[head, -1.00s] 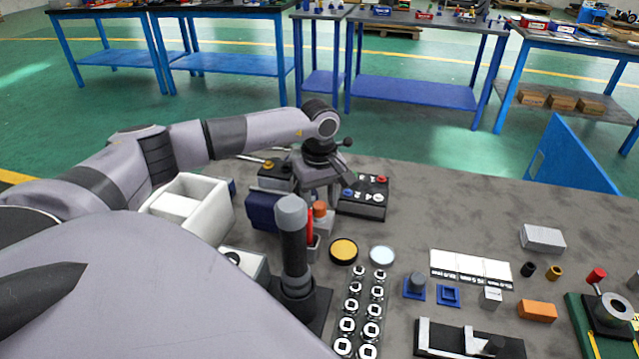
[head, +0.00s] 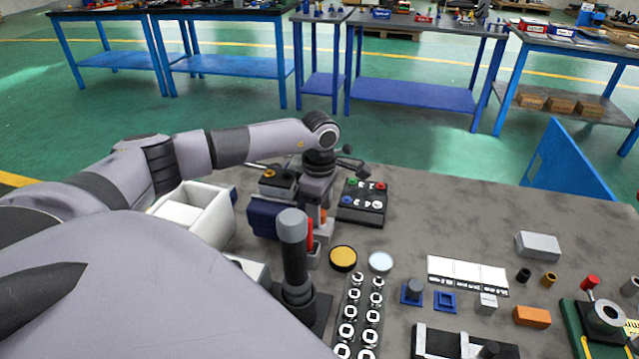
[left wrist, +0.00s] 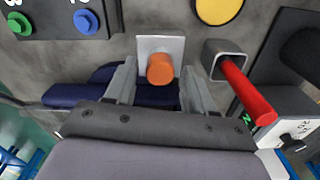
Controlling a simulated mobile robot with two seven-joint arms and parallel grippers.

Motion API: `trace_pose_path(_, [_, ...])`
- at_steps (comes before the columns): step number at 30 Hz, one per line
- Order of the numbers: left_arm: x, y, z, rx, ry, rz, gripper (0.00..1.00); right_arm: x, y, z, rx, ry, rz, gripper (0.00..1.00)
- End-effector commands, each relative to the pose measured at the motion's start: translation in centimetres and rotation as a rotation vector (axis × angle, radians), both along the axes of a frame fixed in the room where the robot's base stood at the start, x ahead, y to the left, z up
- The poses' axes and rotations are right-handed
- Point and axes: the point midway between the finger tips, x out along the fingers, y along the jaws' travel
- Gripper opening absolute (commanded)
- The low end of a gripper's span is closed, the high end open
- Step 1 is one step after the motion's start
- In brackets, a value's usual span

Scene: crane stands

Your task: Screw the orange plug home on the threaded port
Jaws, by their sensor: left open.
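The orange plug (left wrist: 160,68) sits at the port on a light grey block (left wrist: 168,44); the threads are hidden and I cannot tell how deep it is. In the left wrist view my left gripper (left wrist: 158,76) is open, with one finger on each side of the plug and gaps visible between. In the head view the plug (head: 323,216) shows only partly, beside my left gripper (head: 313,196). My right gripper is not in view.
A red-handled part (left wrist: 248,92) stands close to the right finger in the left wrist view. A dark post with a grey cap (head: 293,228) stands nearer. A white bin (head: 218,212) is left.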

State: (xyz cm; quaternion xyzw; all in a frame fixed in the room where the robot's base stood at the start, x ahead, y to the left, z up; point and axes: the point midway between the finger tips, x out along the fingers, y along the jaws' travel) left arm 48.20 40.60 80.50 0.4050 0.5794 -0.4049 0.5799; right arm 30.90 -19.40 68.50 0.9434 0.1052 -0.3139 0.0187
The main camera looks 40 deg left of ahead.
Motion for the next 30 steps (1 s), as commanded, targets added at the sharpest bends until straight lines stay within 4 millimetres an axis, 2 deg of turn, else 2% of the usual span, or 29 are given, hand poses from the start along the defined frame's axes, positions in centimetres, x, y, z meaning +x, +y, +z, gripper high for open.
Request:
trace_pose_path(6, [0.01,-0.01,0.09,-0.001,0.0,0.179,0.54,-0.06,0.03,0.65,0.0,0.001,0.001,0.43])
trace_pose_path(20, [-0.02,0.0,0.0,-0.001,0.0,0.195,0.54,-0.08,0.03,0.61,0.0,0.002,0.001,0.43])
trace_pose_path(25, [-0.02,0.0,0.01,-0.001,0.0,0.195,0.02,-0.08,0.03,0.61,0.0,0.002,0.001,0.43])
trace_pose_path(30, [-0.01,0.02,-0.03,-0.001,-0.001,0.174,0.0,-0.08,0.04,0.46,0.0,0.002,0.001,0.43])
